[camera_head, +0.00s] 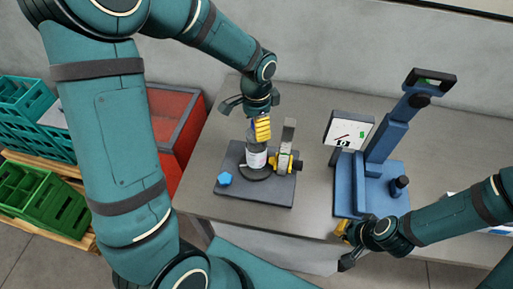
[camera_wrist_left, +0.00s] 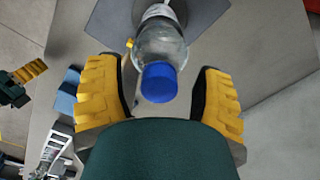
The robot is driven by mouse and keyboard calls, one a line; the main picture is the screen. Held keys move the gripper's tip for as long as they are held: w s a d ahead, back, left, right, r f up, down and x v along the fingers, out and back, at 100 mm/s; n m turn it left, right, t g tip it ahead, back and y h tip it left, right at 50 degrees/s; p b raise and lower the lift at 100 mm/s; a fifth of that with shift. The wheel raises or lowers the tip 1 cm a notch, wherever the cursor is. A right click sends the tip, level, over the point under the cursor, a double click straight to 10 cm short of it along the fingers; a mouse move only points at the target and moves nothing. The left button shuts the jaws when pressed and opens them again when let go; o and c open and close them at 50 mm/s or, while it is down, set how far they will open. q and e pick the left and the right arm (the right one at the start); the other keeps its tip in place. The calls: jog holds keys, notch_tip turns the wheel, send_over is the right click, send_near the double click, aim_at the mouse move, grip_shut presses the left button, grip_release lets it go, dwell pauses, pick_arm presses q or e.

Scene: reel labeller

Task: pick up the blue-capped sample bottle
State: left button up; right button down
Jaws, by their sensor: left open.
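The sample bottle (camera_head: 256,158) stands upright on a round dark base of the labeller, clear with a white label. In the left wrist view its blue cap (camera_wrist_left: 160,82) lies between the two yellow finger pads, with a gap on each side. My left gripper (camera_head: 262,128) is open above and around the bottle's top, which it hides in the head view; neither pad visibly touches the bottle. My right gripper (camera_head: 345,240) is at the front table edge, apart from the bottle, and looks open and empty.
The labeller's dark plate (camera_head: 226,194) carries a light blue knob (camera_head: 224,179) and a grey upright part (camera_head: 288,136) close beside the bottle. A blue stand (camera_head: 378,150) with a small screen (camera_head: 346,131) is to the right. A red bin (camera_head: 168,112) and green crates (camera_head: 45,198) are left.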

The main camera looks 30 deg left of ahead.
pick_arm(q)
jog(key=shift+o, duration=0.2)
grip_shut()
